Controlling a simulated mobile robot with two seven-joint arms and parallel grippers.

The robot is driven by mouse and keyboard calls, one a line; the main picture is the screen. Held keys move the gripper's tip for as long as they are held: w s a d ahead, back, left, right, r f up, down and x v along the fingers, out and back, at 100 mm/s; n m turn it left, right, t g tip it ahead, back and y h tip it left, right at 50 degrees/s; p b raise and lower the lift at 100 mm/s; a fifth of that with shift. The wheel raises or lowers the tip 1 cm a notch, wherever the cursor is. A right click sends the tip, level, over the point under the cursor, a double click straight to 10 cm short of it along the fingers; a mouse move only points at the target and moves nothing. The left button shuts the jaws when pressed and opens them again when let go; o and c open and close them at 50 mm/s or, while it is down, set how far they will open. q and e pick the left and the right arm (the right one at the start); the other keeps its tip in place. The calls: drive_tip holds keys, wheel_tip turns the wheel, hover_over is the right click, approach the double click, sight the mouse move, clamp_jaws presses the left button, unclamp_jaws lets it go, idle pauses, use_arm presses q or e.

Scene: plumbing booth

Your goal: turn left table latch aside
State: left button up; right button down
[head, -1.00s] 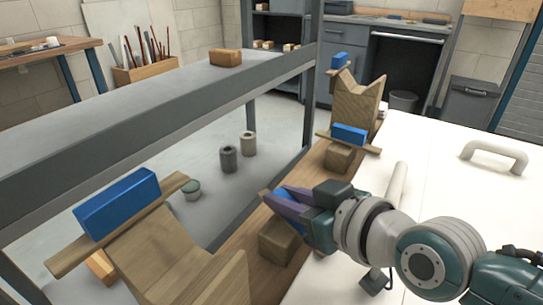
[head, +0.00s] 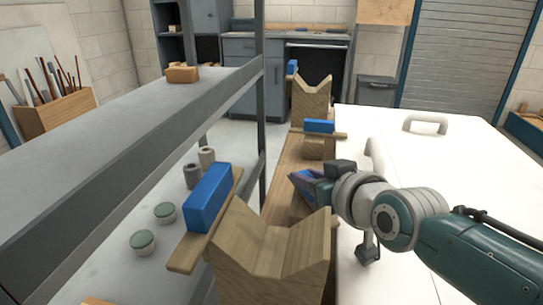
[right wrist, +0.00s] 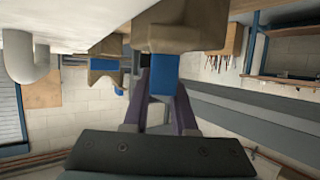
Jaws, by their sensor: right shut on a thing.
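My right gripper (head: 300,183) has purple fingers and reaches in from the right over the table's wooden edge. It is shut on a blue latch handle, which shows between the fingers in the right wrist view (right wrist: 165,72). In the head view the fingers mostly hide this handle. A latch with a blue block (head: 210,198) on a wooden bar (head: 187,252) stands nearer, at left. A similar blue block (head: 320,126) on a bar is farther along the edge. My left gripper is not in view.
Wooden V-shaped supports stand near (head: 232,270) and far (head: 312,98) along the wooden edge. A white tabletop (head: 470,160) with a pale handle (head: 425,122) lies right. A grey metal shelf (head: 110,110) runs along the left, with several jars and small cylinders on its lower level.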

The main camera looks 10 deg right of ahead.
sight(333, 224)
idle(0.4)
drive_tip(key=c, duration=0.7)
unclamp_jaws()
drive_tip(key=shift+r, duration=0.15)
drive_tip(key=p+v, duration=0.5)
drive_tip(key=v, duration=0.4)
drive_tip(key=shift+s, duration=0.1)
drive_tip(key=shift+s+d, duration=0.15)
drive_tip(key=shift+s, duration=0.15)
